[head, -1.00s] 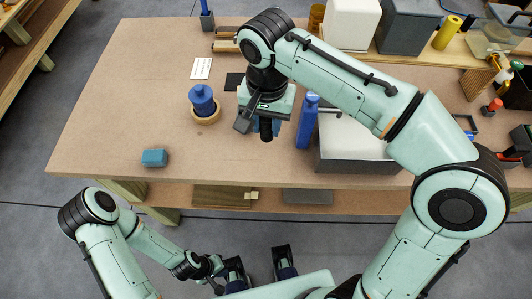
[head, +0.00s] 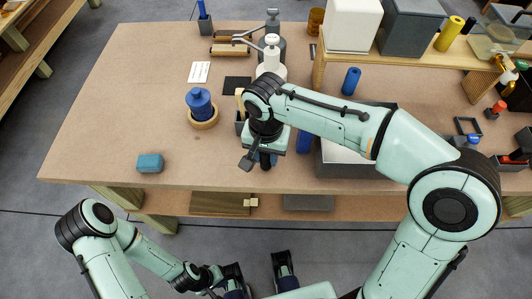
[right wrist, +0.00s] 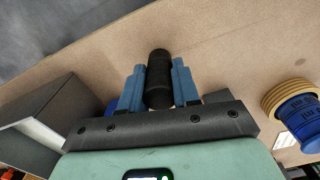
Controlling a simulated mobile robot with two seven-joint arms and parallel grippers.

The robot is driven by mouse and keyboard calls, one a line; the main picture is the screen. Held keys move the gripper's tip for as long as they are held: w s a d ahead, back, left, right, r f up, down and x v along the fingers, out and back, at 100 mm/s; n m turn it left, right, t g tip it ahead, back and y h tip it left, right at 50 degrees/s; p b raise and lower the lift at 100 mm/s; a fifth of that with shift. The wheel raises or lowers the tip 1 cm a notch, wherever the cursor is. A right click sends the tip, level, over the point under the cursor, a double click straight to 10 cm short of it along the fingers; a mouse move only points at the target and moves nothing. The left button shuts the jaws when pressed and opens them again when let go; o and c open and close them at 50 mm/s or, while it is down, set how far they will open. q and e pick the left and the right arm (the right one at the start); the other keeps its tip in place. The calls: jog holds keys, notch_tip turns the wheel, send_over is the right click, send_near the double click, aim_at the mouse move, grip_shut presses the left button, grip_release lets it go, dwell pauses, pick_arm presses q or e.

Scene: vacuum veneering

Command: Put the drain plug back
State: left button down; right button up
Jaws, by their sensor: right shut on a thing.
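My right gripper (right wrist: 159,85) is shut on a black cylindrical piece, which I take to be the drain plug (right wrist: 159,70). Its blue fingers flank the piece in the right wrist view. In the head view the right gripper (head: 266,157) is over the front part of the table, and the plug's dark end shows below it. No drain opening can be made out. My left gripper (head: 207,279) is low in front of the table, its jaws unclear.
A grey open box (head: 345,167) stands close right of the right gripper, with a blue item (head: 304,141) between them. A blue block (head: 150,162) lies front left. A white-topped bottle (head: 271,62) stands behind the arm. The table's left part is mostly clear.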

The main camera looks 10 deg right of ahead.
jog(key=shift+f, duration=0.1)
jog(key=shift+f, duration=0.15)
jog(key=o, duration=1)
jog(key=shift+o, duration=0.2)
notch_tip(320, 180, up, 12)
jog(key=p, duration=0.2)
jog(key=shift+r+p, duration=0.25)
jog(key=shift+p, duration=0.1)
